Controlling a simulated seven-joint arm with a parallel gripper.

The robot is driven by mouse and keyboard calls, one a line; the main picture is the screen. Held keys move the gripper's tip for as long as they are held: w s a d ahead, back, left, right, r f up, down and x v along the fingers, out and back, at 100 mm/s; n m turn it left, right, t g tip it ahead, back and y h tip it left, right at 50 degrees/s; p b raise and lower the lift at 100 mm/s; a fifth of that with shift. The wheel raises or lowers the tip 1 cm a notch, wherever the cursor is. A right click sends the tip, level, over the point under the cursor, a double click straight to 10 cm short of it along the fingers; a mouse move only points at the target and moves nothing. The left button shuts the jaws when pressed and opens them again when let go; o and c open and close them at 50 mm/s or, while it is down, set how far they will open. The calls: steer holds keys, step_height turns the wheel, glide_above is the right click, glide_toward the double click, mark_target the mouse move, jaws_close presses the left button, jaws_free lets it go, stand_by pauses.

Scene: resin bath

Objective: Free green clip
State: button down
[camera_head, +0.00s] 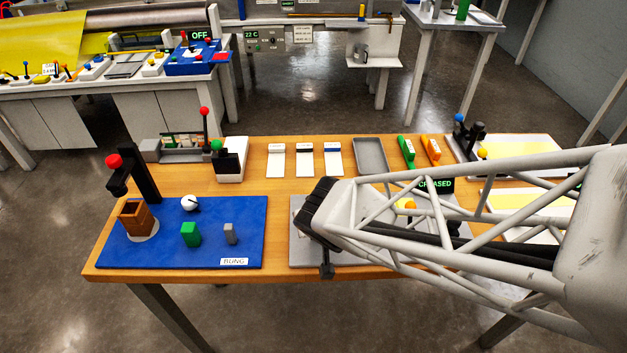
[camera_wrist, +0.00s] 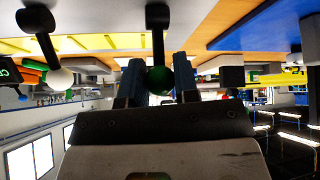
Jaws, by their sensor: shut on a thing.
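A green bar-shaped piece (camera_head: 406,151) lies at the back of the wooden table in the head view; I cannot tell if it is the clip. An orange one (camera_head: 431,149) lies beside it. In the wrist view my gripper (camera_wrist: 160,82) is shut on a ball-ended dark lever (camera_wrist: 158,40); the ball (camera_wrist: 184,76) shows green on one side and dark on the other. In the head view my arm's end is over the grey plate (camera_head: 298,250), and its fingers are hidden.
A blue mat (camera_head: 130,255) holds a brown box (camera_head: 135,219), a green block (camera_head: 190,234), a grey block (camera_head: 230,233) and a white ball (camera_head: 189,203). A red-topped black post (camera_head: 145,175) stands behind. A grey tray (camera_head: 370,157) and white cards (camera_head: 305,160) lie at the back.

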steer(key=shift+s+f+t, duration=0.1)
steer(key=shift+s+t, duration=0.4)
steer(key=shift+t, duration=0.4)
steer(key=shift+s+f+t, duration=0.1)
steer(key=shift+s+t, duration=0.35)
steer(key=shift+t, duration=0.45)
steer(key=shift+s+f+n+t, duration=0.15)
steer(key=shift+s+f+t, duration=0.2)
steer(key=shift+t, duration=0.4)
steer(key=shift+s+f+n+t, duration=0.15)
steer(key=shift+s+t, duration=0.25)
steer(key=shift+t, duration=0.35)
stand_by(0.8)
steer(key=c, duration=0.9)
jaws_free()
steer(key=shift+o, duration=0.2)
steer(key=shift+s+r, duration=0.1)
steer(key=shift+r, duration=0.05)
steer(key=v, duration=0.7)
steer(key=shift+s, duration=0.25)
steer(key=shift+d, duration=0.1)
